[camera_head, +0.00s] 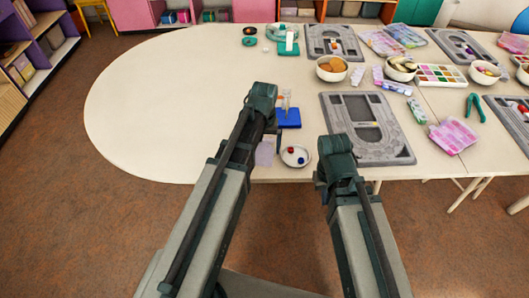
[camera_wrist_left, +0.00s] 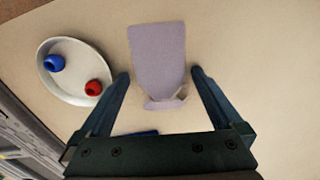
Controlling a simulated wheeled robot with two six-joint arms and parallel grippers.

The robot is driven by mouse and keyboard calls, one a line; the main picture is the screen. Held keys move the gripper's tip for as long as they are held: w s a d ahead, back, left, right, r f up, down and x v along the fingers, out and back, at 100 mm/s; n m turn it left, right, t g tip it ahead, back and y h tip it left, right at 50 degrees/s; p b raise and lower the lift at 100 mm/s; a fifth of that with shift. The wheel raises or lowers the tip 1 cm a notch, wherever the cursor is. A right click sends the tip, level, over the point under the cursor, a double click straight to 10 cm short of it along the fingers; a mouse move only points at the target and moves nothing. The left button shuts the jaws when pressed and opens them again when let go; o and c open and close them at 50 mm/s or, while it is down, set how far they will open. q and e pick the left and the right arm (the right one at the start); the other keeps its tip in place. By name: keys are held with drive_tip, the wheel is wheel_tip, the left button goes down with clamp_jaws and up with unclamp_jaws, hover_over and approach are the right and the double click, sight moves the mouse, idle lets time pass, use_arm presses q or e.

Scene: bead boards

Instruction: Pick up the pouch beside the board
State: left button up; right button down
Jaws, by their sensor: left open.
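The pale lavender pouch (camera_head: 264,155) lies flat near the table's front edge, left of the grey bead board (camera_head: 398,150). In the left wrist view the pouch (camera_wrist_left: 158,50) lies between and beyond the two fingertips, its crumpled end closest to the gripper. My left gripper (camera_wrist_left: 160,73) is open and empty, with a finger on each side of the pouch; neither finger appears to touch it. In the head view my left gripper (camera_head: 271,132) hangs just above the pouch. My right gripper (camera_head: 321,180) is near the front edge below the board; its fingers cannot be made out.
A white dish (camera_head: 302,163) with a red and a blue bead sits right beside the pouch; it also shows in the left wrist view (camera_wrist_left: 62,86). A blue tray (camera_head: 288,118) with a clear upright item stands behind. The table's left half is clear.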

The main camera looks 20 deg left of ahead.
use_arm(q)
drive_tip(key=c, duration=1.2)
drive_tip(key=shift+r, duration=0.15)
use_arm(e)
drive_tip(key=shift+r, duration=0.15)
